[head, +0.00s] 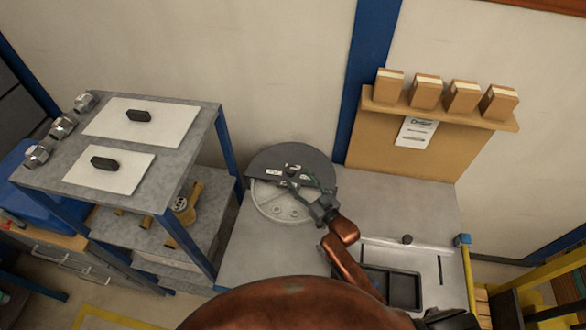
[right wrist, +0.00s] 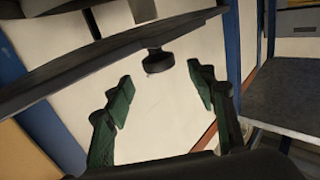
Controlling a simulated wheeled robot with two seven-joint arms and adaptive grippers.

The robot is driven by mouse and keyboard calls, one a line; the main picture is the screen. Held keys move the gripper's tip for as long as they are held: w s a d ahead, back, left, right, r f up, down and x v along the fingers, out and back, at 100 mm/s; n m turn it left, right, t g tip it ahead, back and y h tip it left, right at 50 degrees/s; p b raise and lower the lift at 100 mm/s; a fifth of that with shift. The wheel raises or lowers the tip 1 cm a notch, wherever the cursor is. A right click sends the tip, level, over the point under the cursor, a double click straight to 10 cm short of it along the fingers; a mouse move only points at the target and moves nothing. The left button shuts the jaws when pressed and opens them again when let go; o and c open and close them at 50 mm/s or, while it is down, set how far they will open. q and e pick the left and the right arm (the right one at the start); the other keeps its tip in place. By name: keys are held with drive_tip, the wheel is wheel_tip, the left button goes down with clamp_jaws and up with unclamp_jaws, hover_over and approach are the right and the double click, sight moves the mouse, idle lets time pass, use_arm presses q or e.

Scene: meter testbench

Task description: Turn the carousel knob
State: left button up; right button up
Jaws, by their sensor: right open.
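The carousel (head: 262,163) is a round unit with a dark grey half-cover at the back and a pale round plate at the front, on the grey bench top. My right gripper (head: 304,190) is over its right part, open and empty. In the right wrist view, a dark round knob (right wrist: 158,61) sticks out under a dark plate, between and beyond the green fingers of the right gripper (right wrist: 160,92). The fingers are apart from it on both sides. In the head view I cannot clearly make out the knob near the fingers. My left gripper is not in view.
A grey shelf rack (head: 60,165) with white sheets, dark blocks and metal fittings stands at the left. A board ledge (head: 440,112) with several boxes is at the back right. A black tray (head: 405,290) lies on the bench to the right.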

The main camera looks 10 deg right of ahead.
sight(294, 173)
drive_tip(key=x, duration=0.4)
drive_tip(key=shift+w, duration=0.2)
drive_tip(key=shift+w+a, duration=0.1)
drive_tip(key=c, duration=0.5)
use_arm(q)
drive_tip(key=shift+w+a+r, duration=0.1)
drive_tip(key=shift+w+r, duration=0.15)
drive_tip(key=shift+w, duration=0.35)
use_arm(e)
drive_tip(key=c, duration=0.7)
